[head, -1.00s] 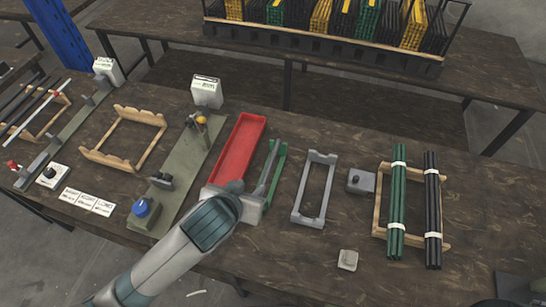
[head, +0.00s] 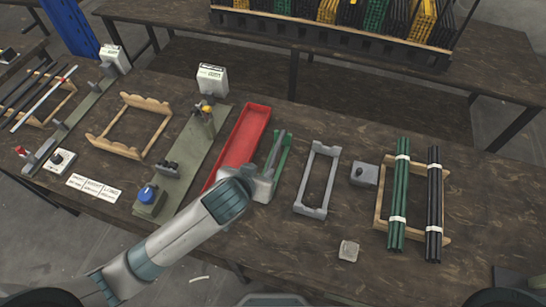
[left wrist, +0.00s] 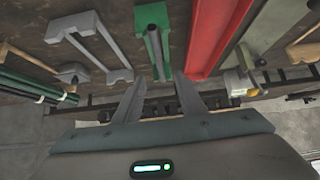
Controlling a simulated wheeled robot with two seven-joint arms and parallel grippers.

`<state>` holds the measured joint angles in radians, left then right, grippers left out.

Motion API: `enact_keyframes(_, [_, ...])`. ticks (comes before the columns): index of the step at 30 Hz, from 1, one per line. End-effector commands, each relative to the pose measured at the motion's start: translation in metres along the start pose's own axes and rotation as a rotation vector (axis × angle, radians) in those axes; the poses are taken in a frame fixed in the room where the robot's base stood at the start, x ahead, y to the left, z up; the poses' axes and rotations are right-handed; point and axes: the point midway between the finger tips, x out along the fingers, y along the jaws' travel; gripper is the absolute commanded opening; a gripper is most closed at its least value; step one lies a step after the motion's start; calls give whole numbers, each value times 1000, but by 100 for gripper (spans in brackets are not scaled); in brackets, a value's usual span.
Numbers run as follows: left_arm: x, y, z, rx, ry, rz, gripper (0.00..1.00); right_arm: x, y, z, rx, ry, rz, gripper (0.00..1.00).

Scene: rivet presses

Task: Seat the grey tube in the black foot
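A thin light grey tube (head: 45,98) lies beside dark tubes on the wooden rack at the far left of the bench; it looks like the grey tube. I cannot pick out a black foot with certainty. My left gripper (head: 281,135) is over the middle of the bench, by the green holder (head: 283,158), far to the right of that tube. In the left wrist view its two fingers (left wrist: 161,88) are apart with nothing between them, and the green holder (left wrist: 153,22) lies beyond the tips. My right gripper is out of view.
A red tray (head: 240,143) is left of the green holder, and a grey cradle (head: 316,180) is right of it. A wooden rack (head: 381,205) holds green tubes (head: 400,190) and black tubes (head: 434,200). A green fixture plate (head: 188,160) has a blue knob.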

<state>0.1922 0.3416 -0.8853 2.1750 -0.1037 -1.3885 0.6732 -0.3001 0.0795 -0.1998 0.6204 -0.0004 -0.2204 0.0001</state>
Motion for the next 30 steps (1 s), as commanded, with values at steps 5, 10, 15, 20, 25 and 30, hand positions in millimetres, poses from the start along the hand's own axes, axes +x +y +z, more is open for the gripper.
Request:
enact_keyframes(5, [27,0,-2,1,-2,-2,37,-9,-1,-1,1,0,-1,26])
enact_keyframes(10, [51,0,-2,1,-1,-1,37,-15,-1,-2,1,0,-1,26])
enact_keyframes(15, [66,0,-1,1,-1,-1,37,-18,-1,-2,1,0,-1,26])
enact_keyframes(20, [70,0,-1,0,0,1,37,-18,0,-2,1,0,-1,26])
enact_keyframes(25, [70,1,0,0,0,1,37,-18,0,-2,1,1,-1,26])
enact_keyframes(30, [71,0,-1,1,0,0,37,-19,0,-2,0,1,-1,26])
